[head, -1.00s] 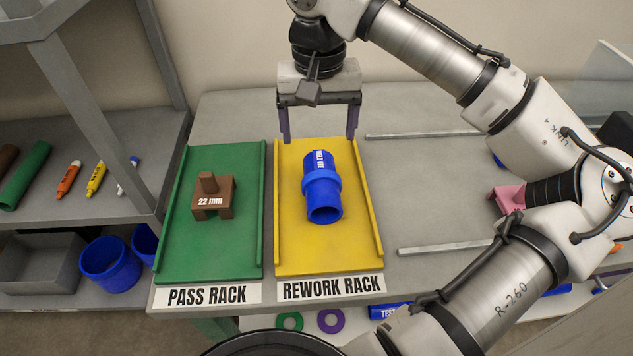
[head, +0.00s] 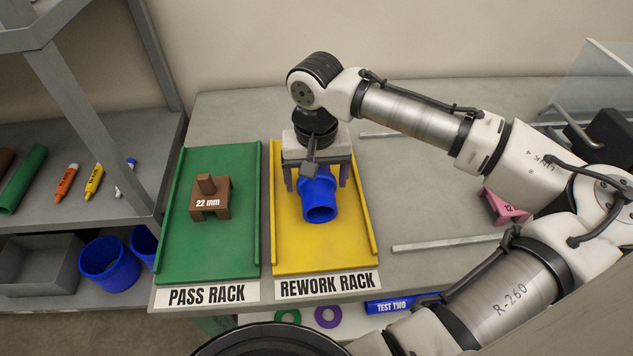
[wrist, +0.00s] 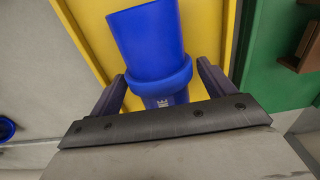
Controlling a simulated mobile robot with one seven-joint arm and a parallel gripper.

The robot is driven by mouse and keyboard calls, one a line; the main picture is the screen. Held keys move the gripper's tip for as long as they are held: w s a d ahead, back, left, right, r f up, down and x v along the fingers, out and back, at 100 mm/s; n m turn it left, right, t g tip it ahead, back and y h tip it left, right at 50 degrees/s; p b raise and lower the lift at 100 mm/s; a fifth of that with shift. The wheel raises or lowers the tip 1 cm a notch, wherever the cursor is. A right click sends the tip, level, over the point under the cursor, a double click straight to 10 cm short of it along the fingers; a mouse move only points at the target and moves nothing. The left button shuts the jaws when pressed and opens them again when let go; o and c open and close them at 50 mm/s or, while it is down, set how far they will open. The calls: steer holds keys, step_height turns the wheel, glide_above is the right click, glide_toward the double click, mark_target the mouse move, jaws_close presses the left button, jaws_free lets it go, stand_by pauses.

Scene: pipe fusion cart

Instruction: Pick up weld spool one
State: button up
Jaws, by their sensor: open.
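Weld spool one, a blue pipe piece with a thicker collar (head: 319,196), lies on the yellow rework rack (head: 310,257). Its label is mostly hidden by my gripper in the head view. My gripper (head: 317,186) is over the spool, pointing down, with its fingers open on either side of it. In the wrist view the spool (wrist: 150,45) runs between the two fingers of my gripper (wrist: 162,88), its collar close to the fingertips. I cannot tell whether the fingers touch it.
The green pass rack (head: 165,250) at left holds a brown 22 mm block (head: 210,197). A pink block (head: 503,207) and a metal rail (head: 445,244) are at right. A shelf (head: 130,200) with markers and blue cups stands at far left.

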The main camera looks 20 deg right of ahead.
steer(key=c, duration=1.1)
steer(key=shift+c, duration=0.2)
steer(key=shift+r, duration=0.15)
